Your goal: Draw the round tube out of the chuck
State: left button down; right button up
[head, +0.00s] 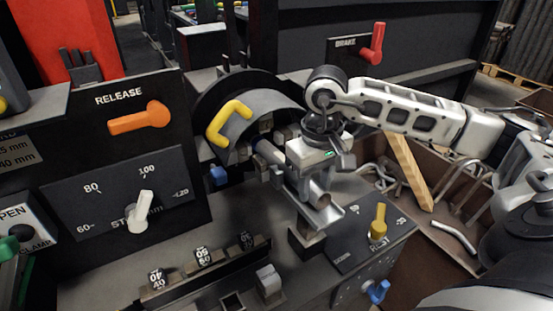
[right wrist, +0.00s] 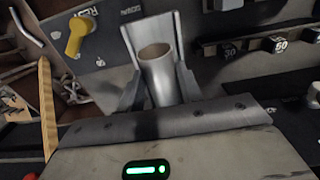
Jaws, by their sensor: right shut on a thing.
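The round tube (head: 268,152) is a plain grey metal pipe. In the head view it runs from the chuck (head: 258,128), under a dark curved guard, down to the right. Its open near end shows in the right wrist view (right wrist: 160,80). My right gripper (head: 308,184) is shut on the tube from above, one finger on each side. In the right wrist view its fingers (right wrist: 158,90) flank the tube. The guard and chuck jaws hide the tube's far end, so I cannot tell how deep it sits. My left gripper is not in view.
A V-shaped rest (head: 327,217) stands under the tube's near end. A yellow handle (head: 228,122) is on the guard. Orange release (head: 140,118) and white stop (head: 141,212) levers are at left. A bin (head: 465,262) with bent tubes is at right.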

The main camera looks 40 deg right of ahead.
jog(key=shift+s+a+r+b, duration=0.15)
jog(key=shift+s+b, duration=0.3)
jog(key=shift+s, duration=0.8)
jog(key=shift+s+a+r+b, duration=0.15)
jog(key=shift+s+b, duration=0.25)
jog(key=shift+s, duration=0.8)
jog(key=s, duration=0.1)
jog(key=s+b, duration=0.1)
jog(key=s, duration=0.2)
jog(key=shift+a+r+b, duration=0.1)
jog(key=shift+r+b, duration=0.15)
jog(key=shift+b, duration=0.1)
jog(key=o, duration=1.2)
jog(key=shift+c, duration=0.2)
